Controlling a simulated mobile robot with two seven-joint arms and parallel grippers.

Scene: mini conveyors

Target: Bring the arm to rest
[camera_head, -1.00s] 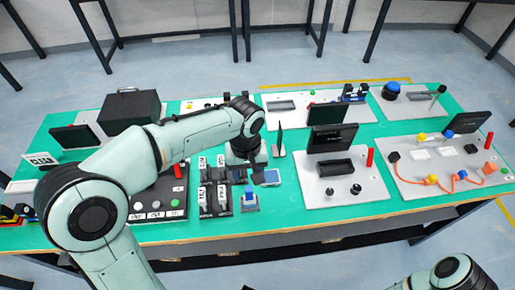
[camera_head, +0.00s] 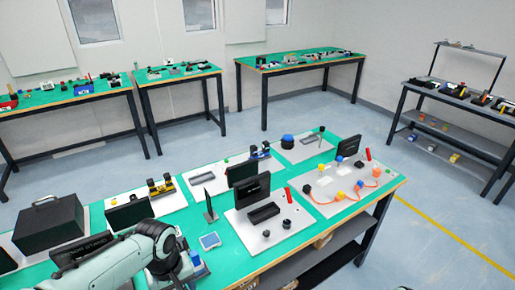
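My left arm (camera_head: 125,262) comes in from the lower left and lies low over the green table (camera_head: 292,168). Its wrist end (camera_head: 165,255) is at the bottom of the picture, over the front part of the table. The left gripper's fingers are hidden or cut off, so I cannot tell if they are open or shut. My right gripper does not show.
A black box (camera_head: 48,228) stands at the table's left. Boards with small screens, a black tray, buttons and an orange cable (camera_head: 325,200) cover the rest. Other tables (camera_head: 300,66) and a grey shelf bench (camera_head: 455,97) stand behind. Blue-grey floor lies between.

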